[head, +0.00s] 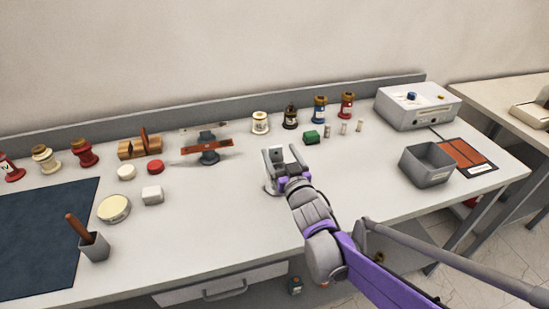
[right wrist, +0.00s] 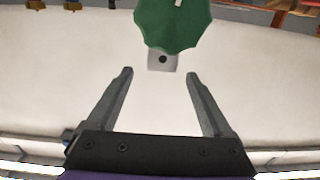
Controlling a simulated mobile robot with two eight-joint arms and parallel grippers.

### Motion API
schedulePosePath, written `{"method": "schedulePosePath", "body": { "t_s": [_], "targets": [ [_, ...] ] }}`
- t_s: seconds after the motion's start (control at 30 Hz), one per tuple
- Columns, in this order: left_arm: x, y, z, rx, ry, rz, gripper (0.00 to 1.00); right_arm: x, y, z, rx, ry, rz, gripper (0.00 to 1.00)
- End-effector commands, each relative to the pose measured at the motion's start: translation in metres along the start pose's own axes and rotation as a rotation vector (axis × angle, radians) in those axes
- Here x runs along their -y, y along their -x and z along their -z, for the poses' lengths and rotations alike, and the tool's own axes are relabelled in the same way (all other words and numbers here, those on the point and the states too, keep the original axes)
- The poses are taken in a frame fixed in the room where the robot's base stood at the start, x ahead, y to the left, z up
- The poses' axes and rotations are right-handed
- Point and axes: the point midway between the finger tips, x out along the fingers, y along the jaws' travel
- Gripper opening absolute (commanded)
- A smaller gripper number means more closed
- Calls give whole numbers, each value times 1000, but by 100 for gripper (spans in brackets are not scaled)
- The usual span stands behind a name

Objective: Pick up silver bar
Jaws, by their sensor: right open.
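My right gripper (head: 282,163) is over the middle of the table, its fingers spread and pointing toward the back. In the right wrist view the gripper (right wrist: 160,73) is open with nothing between its fingers. A small silver-grey piece with a dark hole (head: 275,156) shows by the fingers. Which thing is the silver bar, I cannot tell for sure.
A grey open bin (head: 428,172) and a grey box device (head: 418,106) are at the right. A balance-like stand (head: 208,150) is left of the gripper. The front middle table is clear.

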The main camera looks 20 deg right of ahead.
Motion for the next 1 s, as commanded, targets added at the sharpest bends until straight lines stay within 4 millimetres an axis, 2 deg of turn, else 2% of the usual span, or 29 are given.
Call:
{"method": "schedulePosePath", "body": {
  "t_s": [0.27, 0.53, 0.83, 0.87, 1.0],
  "targets": [
    [0, 3, 2, -1, 0, 0, 88, 0, -24, -1, 1, 1, 0, 85],
    [0, 8, 6, -5, 0, 0, 88, 1, -61, -3, 1, 0, 0, 85],
    [0, 8, 7, -5, 0, 0, 88, 1, -66, -4, 2, 0, 0, 85],
    [0, 8, 7, -5, 0, 0, 88, 1, -66, -4, 2, 0, 0, 83],
    [0, 8, 7, -5, 0, 0, 88, 1, -66, -4, 2, 0, 0, 58]
  ]
}}
